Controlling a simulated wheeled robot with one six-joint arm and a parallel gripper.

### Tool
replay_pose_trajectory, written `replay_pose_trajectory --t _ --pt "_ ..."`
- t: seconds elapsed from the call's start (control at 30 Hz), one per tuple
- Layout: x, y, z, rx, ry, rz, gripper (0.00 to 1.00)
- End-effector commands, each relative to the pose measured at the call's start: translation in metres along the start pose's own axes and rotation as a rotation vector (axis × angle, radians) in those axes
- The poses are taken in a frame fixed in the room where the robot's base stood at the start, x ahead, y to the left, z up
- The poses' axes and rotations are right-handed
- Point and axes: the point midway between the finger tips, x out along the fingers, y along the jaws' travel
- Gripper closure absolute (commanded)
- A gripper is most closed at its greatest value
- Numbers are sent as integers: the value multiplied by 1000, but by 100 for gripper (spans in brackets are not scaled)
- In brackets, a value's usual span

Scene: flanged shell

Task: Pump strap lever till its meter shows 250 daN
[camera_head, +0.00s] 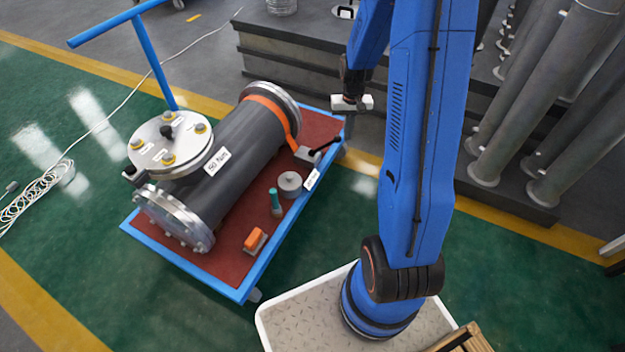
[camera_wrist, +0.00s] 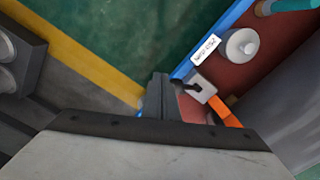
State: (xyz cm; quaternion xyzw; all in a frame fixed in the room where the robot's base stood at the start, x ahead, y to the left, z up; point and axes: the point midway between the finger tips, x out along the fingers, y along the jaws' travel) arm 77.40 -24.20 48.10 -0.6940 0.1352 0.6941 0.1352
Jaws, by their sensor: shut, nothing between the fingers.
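The orange strap (camera_head: 275,112) wraps the dark grey flanged shell (camera_head: 240,140) near its far end. Its grey ratchet (camera_head: 305,155) with a black lever (camera_head: 326,145) sits at the right edge of the cart. In the wrist view the ratchet (camera_wrist: 202,88) shows at the end of the orange strap (camera_wrist: 226,112), the dark lever partly hidden near the fingers. My gripper (camera_head: 352,103) is shut and empty, up and to the right of the lever in the head view, apart from it as far as I can tell. Its dark fingers (camera_wrist: 160,97) show in the wrist view. I cannot make out a meter reading.
The red-topped blue cart (camera_head: 228,240) also carries a round grey knobbed piece (camera_head: 290,183), a white label (camera_head: 312,180), a teal-handled tool (camera_head: 274,200) and an orange block (camera_head: 255,240). Grey pipes (camera_head: 540,90) stand at right. Green floor lies between cart and my base.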

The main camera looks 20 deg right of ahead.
Motion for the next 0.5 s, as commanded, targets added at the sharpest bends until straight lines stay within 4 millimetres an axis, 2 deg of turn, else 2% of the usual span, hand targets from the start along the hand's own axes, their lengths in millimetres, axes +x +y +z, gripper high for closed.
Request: replay_pose_trajectory --t 0.3,0.5 --pt "-32 0 0 0 2 0 100" --pt "-44 0 0 0 1 0 100"
